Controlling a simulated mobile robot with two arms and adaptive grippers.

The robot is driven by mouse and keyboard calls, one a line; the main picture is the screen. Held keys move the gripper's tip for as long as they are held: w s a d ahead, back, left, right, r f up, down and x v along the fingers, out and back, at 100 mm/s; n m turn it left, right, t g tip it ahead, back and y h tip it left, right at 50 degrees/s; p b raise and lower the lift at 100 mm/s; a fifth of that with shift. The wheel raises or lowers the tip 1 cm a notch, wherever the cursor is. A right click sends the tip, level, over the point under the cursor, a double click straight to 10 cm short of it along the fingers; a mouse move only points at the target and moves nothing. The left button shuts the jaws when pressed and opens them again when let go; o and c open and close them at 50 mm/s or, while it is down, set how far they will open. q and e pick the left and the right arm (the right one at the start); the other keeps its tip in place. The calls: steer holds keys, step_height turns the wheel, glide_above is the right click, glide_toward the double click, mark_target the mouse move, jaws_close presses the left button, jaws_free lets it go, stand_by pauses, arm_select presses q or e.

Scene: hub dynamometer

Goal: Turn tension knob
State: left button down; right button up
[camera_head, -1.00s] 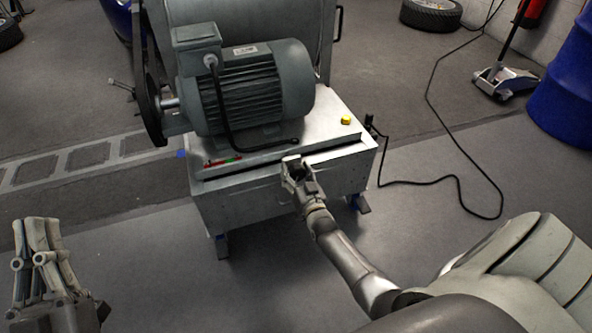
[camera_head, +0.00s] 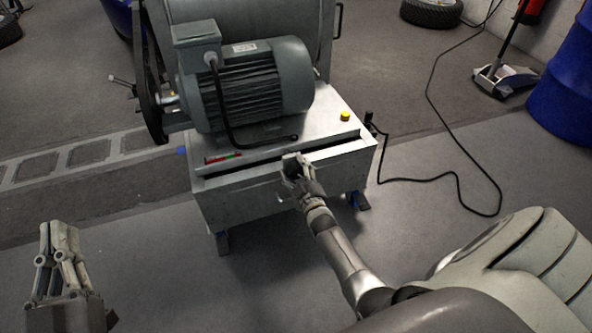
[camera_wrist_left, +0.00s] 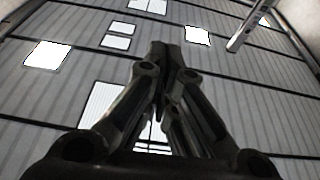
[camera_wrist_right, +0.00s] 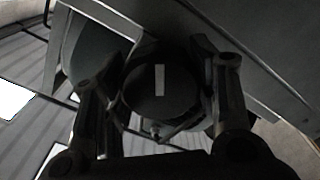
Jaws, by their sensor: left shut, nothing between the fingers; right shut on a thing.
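The tension knob is a dark round knob (camera_wrist_right: 158,97) with a white stripe, which stands upright in the right wrist view. My right gripper (camera_wrist_right: 158,72) has a finger on each side of the knob and is shut on it. In the head view my right gripper (camera_head: 294,163) is at the front face of the metal dynamometer cabinet (camera_head: 240,201) and mostly hides the knob. My left gripper (camera_head: 60,228) is shut and empty, fingers up, over the floor at the lower left. Its closed fingers also show in the left wrist view (camera_wrist_left: 160,52).
A grey motor (camera_head: 255,85) with a black cable sits on the cabinet. A yellow button (camera_head: 345,116) and a red-green strip (camera_head: 222,158) are on its top. A black cable (camera_head: 457,176) lies on the floor right. A blue barrel (camera_head: 562,85) stands far right.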

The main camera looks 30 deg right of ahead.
steer(key=shift+f+n, duration=0.1)
steer(key=shift+n, duration=1.1)
arm_select(q)
steer(key=shift+s+d+r+t+h+b, duration=0.15)
steer(key=shift+s+r+t, duration=0.1)
steer(key=shift+r, duration=0.2)
steer(key=shift+s+a+r+t+h+b, duration=0.1)
steer(key=shift+r+t+h, duration=0.15)
steer(key=shift+r, duration=0.25)
steer(key=shift+s+d+r+t+h+b, duration=0.1)
steer(key=shift+s+r+t, duration=0.15)
steer(key=shift+r, duration=0.2)
arm_select(e)
steer(key=shift+n, duration=1)
steer(key=o, duration=1)
steer(key=v, duration=1.2)
